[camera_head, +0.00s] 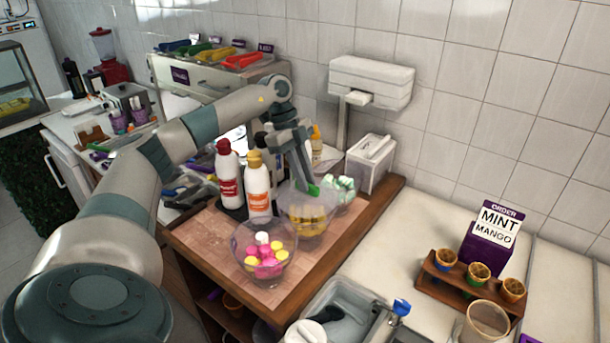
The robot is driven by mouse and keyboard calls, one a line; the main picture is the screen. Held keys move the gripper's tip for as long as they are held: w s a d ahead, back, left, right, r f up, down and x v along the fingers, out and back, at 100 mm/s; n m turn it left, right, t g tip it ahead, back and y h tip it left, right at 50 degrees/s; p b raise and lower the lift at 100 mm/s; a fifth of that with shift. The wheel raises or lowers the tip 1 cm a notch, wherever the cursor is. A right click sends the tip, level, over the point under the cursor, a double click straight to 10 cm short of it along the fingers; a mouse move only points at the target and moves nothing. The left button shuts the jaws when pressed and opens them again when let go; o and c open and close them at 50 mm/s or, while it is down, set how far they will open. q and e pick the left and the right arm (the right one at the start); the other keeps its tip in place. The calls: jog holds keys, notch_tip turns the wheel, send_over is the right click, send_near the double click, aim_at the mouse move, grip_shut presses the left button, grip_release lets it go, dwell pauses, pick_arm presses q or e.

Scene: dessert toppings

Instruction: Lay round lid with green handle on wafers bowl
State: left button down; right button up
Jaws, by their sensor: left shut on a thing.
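My left arm comes in from the left, and its gripper (308,184) points down over the wafers bowl. It is shut on the green handle (314,190) of the round lid. The lid looks clear and its rim is hard to make out; it is at the top of the bowl, and I cannot tell whether it touches the rim. The wafers bowl (309,224) is clear glass with yellow-brown wafers inside, and stands on the wooden counter. My right gripper is not in view.
A glass bowl of pink, yellow and white sweets (264,258) stands in front. A red-capped bottle (228,178) and an orange-labelled bottle (257,186) stand left of the gripper. Mint-green pieces (341,187) and a white box (370,162) are behind right. A sink (345,300) lies in front.

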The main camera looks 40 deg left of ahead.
pick_arm(q)
jog(key=shift+f, duration=0.6)
jog(key=shift+d+f, duration=0.1)
jog(key=shift+f, duration=0.4)
dwell(0.4)
dwell(0.3)
jog(key=c, duration=1.6)
grip_release()
jog(key=shift+r, duration=0.1)
jog(key=shift+r+p, duration=3)
jog(key=shift+r, duration=0.45)
jog(key=shift+f, duration=0.1)
